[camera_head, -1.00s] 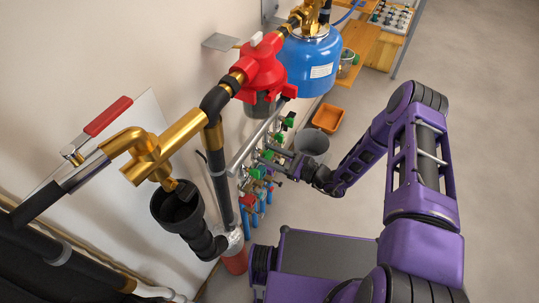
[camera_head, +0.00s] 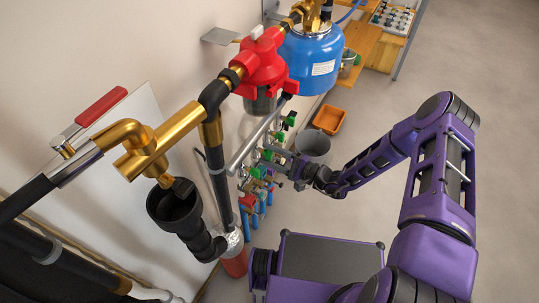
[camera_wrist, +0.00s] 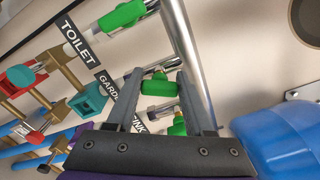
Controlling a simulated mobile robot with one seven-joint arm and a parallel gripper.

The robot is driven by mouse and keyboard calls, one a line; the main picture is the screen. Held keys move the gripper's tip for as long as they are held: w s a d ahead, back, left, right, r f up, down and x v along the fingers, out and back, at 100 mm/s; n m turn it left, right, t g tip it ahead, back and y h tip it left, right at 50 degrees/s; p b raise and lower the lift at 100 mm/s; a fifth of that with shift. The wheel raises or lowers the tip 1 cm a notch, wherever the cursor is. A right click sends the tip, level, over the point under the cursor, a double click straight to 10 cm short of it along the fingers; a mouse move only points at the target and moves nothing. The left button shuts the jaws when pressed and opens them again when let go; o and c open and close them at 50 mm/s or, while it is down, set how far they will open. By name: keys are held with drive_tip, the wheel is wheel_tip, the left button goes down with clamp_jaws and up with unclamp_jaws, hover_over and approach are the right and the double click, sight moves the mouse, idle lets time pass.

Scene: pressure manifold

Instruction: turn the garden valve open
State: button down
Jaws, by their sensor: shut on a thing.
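The manifold of valves runs along the wall below the silver pipe (camera_head: 258,140). In the wrist view a green handle (camera_wrist: 160,86) lies between the two fingers of my gripper (camera_wrist: 159,78), level with the partly covered GARDEN label (camera_wrist: 107,84). I take it as the garden valve's handle, and my gripper is shut on it. Another green handle (camera_wrist: 122,17) sits by the TOILET label (camera_wrist: 79,38). A further one (camera_wrist: 177,126) is close below, partly hidden by my gripper. In the head view my gripper (camera_head: 268,158) reaches the manifold from the right; the handle there is too small to judge.
A red filter housing (camera_head: 262,62) and a blue tank (camera_head: 312,62) stand at the manifold's far end. A grey bucket (camera_head: 313,147) and an orange tray (camera_head: 329,119) are on the floor beyond my forearm. Open floor lies to the right.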

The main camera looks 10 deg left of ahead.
drive_tip(key=n, duration=0.5)
drive_tip(key=shift+f+n, duration=0.1)
drive_tip(key=shift+n, duration=0.2)
idle(0.4)
drive_tip(key=shift+c, duration=1.4)
unclamp_jaws()
drive_tip(key=shift+d, duration=0.15)
drive_tip(key=v, duration=1.7)
drive_tip(key=shift+s, duration=0.15)
drive_tip(key=shift+f, duration=0.1)
